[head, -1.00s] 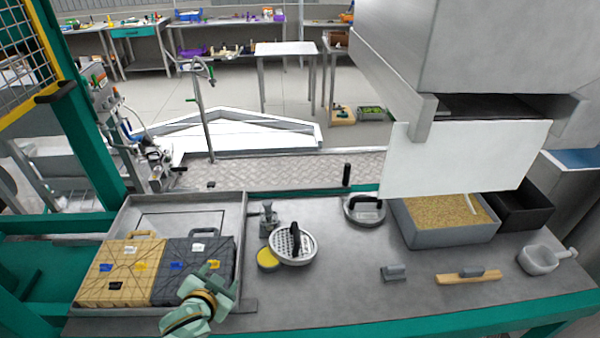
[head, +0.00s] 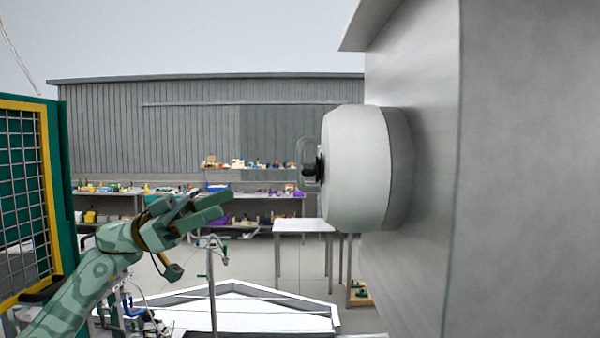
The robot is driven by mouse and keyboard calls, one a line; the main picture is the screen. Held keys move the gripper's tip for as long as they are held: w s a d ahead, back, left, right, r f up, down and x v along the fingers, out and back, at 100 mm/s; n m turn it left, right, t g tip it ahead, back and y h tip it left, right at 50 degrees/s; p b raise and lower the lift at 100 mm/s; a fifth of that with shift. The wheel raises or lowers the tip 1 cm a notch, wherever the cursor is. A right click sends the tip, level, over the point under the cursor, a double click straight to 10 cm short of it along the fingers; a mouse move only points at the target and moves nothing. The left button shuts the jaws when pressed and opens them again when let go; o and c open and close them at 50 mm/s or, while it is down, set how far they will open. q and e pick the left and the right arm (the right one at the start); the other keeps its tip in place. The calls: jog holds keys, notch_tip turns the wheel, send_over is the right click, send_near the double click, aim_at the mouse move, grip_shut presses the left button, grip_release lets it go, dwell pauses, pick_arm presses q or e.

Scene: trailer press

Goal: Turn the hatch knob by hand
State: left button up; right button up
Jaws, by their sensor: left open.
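A black knob (head: 311,168) sticks out to the left from the face of a round, light grey hatch (head: 362,168) in the head view. The hatch bulges from the side of a large grey metal housing (head: 520,170) at the right. My left gripper (head: 218,206) is raised at the left. It is open and empty, points right, and appears left of and a little lower than the knob, with a clear gap between them. My right gripper is out of view.
A yellow-framed mesh guard (head: 48,190) on a green post stands at the far left, close to my left arm. Shelves with small goods (head: 250,190) and a bare table (head: 304,226) stand behind. A thin upright stand with a tap-like top (head: 211,280) rises below the gripper.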

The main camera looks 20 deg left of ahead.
aim_at(307, 169)
pick_arm(q)
jog(key=p+x, duration=0.5)
jog(key=x, duration=1)
jog(key=shift+d, duration=0.1)
jog(key=c, duration=1)
